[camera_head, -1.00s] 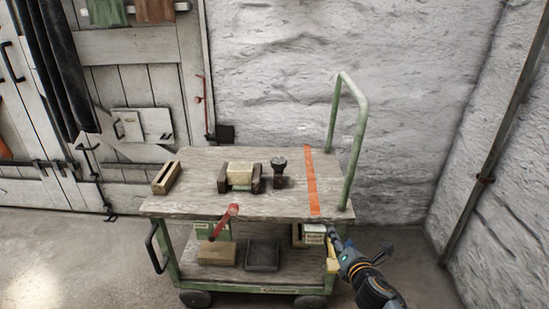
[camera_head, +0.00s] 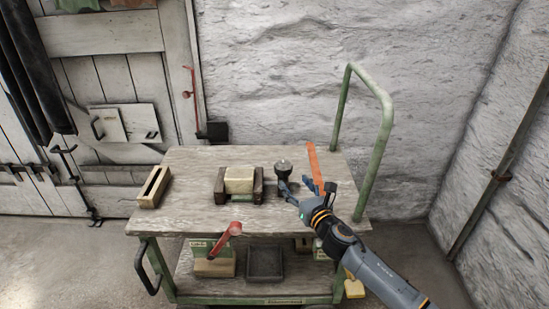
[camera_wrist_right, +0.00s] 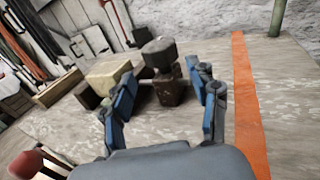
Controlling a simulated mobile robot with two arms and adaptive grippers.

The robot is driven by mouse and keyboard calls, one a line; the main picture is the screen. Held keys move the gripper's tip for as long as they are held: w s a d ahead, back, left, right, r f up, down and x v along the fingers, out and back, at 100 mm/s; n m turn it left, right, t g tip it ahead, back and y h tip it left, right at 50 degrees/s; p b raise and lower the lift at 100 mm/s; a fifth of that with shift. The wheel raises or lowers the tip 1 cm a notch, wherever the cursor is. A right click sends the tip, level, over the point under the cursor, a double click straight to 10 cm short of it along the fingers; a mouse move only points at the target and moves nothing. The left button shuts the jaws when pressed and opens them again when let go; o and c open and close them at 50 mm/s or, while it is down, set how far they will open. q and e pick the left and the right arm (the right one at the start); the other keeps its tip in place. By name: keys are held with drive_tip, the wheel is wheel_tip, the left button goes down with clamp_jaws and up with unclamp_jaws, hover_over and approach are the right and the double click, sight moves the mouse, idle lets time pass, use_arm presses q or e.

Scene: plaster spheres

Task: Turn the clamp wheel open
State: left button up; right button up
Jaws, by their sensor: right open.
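The clamp wheel (camera_head: 284,164) is a dark round knob standing on a brown wooden block on the cart top. It also shows in the right wrist view (camera_wrist_right: 159,51), ahead of and between my fingertips. Left of it, a pale block (camera_head: 239,180) sits between two dark wooden jaws (camera_head: 220,184). My right gripper (camera_head: 305,187) is open, with nothing held between its blue-padded fingers. It is just right and in front of the wheel; whether a finger touches it I cannot tell. My left gripper is not in view.
The wooden cart top (camera_head: 190,215) carries a slotted wood block (camera_head: 154,187) at left and an orange strip (camera_head: 313,165) at right. A green handle (camera_head: 383,150) rises at right. The front-left top is clear.

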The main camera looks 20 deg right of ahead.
sight(280, 164)
drive_tip(key=w+b, duration=0.1)
drive_tip(key=w, duration=0.2)
drive_tip(key=w+a+b, duration=0.1)
drive_tip(key=w, duration=0.3)
drive_tip(key=w+b, duration=0.1)
drive_tip(key=w, duration=0.3)
drive_tip(key=shift+w+a+r, duration=0.1)
drive_tip(key=shift+a, duration=0.05)
drive_tip(key=shift+w, duration=0.6)
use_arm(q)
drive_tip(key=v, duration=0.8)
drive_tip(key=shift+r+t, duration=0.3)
use_arm(e)
drive_tip(key=shift+w+a, duration=0.1)
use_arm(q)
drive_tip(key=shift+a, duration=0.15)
use_arm(e)
drive_tip(key=c, duration=1)
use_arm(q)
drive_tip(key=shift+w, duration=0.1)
use_arm(e)
drive_tip(key=shift+f, duration=0.25)
drive_tip(key=shift+c, duration=0.9)
